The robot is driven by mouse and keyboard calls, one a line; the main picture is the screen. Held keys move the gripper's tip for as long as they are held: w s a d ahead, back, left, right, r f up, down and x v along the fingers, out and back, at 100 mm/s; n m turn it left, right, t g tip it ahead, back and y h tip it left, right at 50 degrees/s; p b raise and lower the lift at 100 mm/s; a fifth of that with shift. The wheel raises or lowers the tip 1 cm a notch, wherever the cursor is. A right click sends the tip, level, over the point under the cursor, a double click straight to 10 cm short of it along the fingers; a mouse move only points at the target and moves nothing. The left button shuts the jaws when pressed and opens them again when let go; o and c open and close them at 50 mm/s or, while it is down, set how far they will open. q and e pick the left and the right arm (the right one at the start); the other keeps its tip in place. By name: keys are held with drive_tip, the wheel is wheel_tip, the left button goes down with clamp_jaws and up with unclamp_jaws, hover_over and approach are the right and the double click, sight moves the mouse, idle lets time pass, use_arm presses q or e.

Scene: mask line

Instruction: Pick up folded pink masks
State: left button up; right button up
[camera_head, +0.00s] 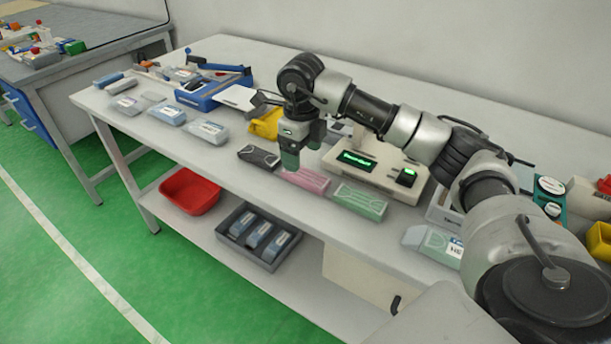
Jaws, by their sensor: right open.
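The folded pink masks (308,180) lie as a flat pink bundle near the front edge of the white table, between a black bundle on the left and a green one on the right. My right gripper (290,163) points down just above and behind the left end of the pink bundle. It is open, and nothing shows held in it. Its fingertips cover a little of the area by that end, and I cannot tell if they touch the bundle. My left gripper is not in view.
A black bundle (258,157) and a green bundle (361,202) flank the pink one. A device with green displays (372,150) stands behind. A red bin (190,191) and a grey crate (225,238) sit on the lower shelf.

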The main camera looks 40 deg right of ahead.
sight(303, 173)
drive_tip(key=shift+w+f, duration=0.1)
drive_tip(key=shift+f, duration=0.35)
drive_tip(key=shift+d+f, duration=0.1)
drive_tip(key=shift+f, duration=0.25)
wheel_tip(303, 173, down, 4)
drive_tip(key=shift+r, duration=0.2)
drive_tip(key=shift+f, duration=0.4)
drive_tip(key=shift+c, duration=1.3)
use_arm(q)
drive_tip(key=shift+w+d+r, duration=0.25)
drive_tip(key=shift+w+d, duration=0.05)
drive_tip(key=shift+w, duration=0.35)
use_arm(e)
drive_tip(key=c, duration=0.7)
